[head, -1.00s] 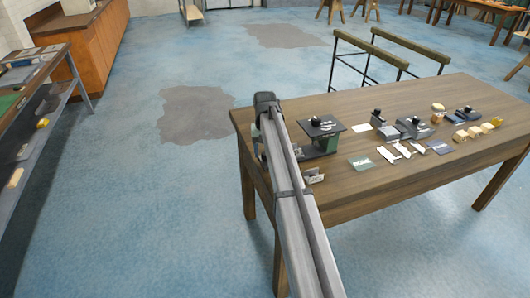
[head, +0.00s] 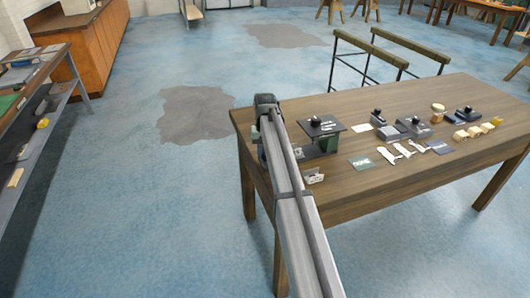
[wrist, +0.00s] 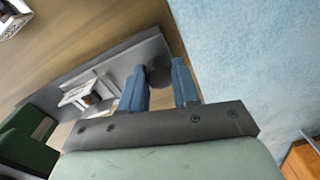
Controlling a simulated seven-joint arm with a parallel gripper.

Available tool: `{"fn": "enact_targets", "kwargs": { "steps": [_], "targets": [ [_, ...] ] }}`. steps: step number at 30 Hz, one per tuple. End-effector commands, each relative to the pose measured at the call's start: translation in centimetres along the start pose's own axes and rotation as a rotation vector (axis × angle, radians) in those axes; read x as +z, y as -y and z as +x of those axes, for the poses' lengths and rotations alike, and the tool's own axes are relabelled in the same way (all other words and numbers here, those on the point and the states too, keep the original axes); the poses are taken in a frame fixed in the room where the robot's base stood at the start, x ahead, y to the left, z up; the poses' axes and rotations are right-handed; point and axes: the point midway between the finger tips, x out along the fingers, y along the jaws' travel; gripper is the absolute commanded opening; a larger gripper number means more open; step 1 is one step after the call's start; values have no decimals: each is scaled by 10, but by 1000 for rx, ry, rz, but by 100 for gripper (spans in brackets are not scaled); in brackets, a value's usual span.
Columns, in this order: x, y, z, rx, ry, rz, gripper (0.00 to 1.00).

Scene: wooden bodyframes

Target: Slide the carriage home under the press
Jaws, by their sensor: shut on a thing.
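The press (head: 322,127) stands at the near left end of the wooden table, with a dark top plate, a black knob and a green body. Its green side (wrist: 28,132) shows at the left of the wrist view. A grey base or rail (wrist: 110,70) runs out from it. The carriage, a pale plate (wrist: 82,93), lies along this base. My gripper (wrist: 160,72) has its blue fingers on either side of a dark round knob (wrist: 159,76) at the base's outer end, and is shut on it. My arm hides the gripper in the head view.
A small card stand (head: 314,176) is near the front edge of the table (head: 390,190). Several blocks, cards and dark tools lie to the right, with a round-topped piece (head: 438,108) among them. Floor is open to the left of the table.

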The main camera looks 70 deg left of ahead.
Motion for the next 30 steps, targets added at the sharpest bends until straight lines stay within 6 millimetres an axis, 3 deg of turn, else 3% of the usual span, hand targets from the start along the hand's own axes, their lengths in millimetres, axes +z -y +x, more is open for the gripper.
{"fn": "enact_targets", "kwargs": {
  "steps": [11, 20, 28, 29, 30],
  "targets": [
    [-1, -2, 0, 0, 0, 1, 0],
    [-12, -43, 0, 0, 1, 1, 0],
    [-12, -45, 0, 0, 0, -1, 0],
    [-12, -45, 0, 0, 0, -1, 32],
    [-12, -45, 0, 0, 0, -1, 35]
  ]
}}
